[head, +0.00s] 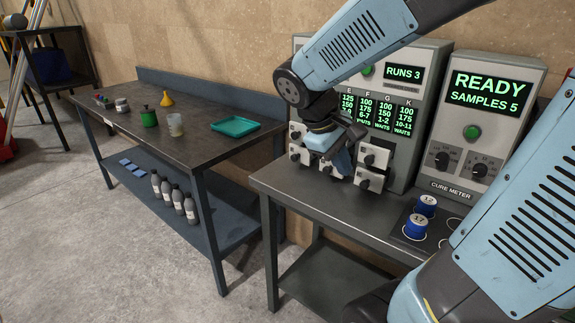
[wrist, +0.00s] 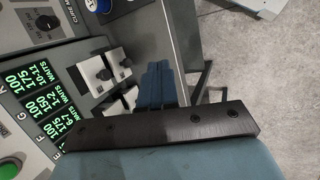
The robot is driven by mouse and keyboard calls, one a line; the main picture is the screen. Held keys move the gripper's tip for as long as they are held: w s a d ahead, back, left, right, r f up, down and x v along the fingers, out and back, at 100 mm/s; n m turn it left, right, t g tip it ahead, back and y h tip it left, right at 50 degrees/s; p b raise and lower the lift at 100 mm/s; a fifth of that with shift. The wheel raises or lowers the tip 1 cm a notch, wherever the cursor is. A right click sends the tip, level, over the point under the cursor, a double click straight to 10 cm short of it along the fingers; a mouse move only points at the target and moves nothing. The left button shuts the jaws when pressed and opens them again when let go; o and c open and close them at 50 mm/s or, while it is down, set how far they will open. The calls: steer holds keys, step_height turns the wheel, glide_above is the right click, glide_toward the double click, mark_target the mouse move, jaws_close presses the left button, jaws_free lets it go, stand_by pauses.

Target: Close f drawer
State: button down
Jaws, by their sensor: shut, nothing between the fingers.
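The grey press cabinet (head: 405,157) has several small white drawers with dark knobs below a green screen with columns E, F, G and K. Two drawers are at the left, an upper one (head: 297,132) and a lower one (head: 299,154). Two more are at the right, an upper one (head: 374,157) and a lower one (head: 369,180). I cannot tell which is the F drawer; my gripper hides part of the middle. My gripper (head: 345,160) is shut and empty in front of the drawers. In the wrist view its blue fingers (wrist: 157,72) are together beside a white drawer (wrist: 98,75); contact is unclear.
The cure meter (head: 492,125) stands right of the press, reading READY, SAMPLES 5. Two blue-labelled containers (head: 421,216) stand on the table (head: 330,205) at its right. A workbench (head: 190,140) with a teal tray (head: 234,126) and bottles stands at the left. The floor in front is clear.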

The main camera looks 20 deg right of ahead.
steer(key=w+f+n+h, duration=0.3)
steer(key=w+n+h, duration=0.1)
steer(key=w, duration=0.2)
steer(key=n+t+h, duration=0.6)
steer(key=n+t, duration=0.5)
steer(key=n, duration=0.5)
glide_toward(293, 160)
steer(key=shift+g, duration=0.3)
steer(key=x, duration=0.7)
steer(key=shift+w+a, duration=0.1)
steer(key=shift+w, duration=0.05)
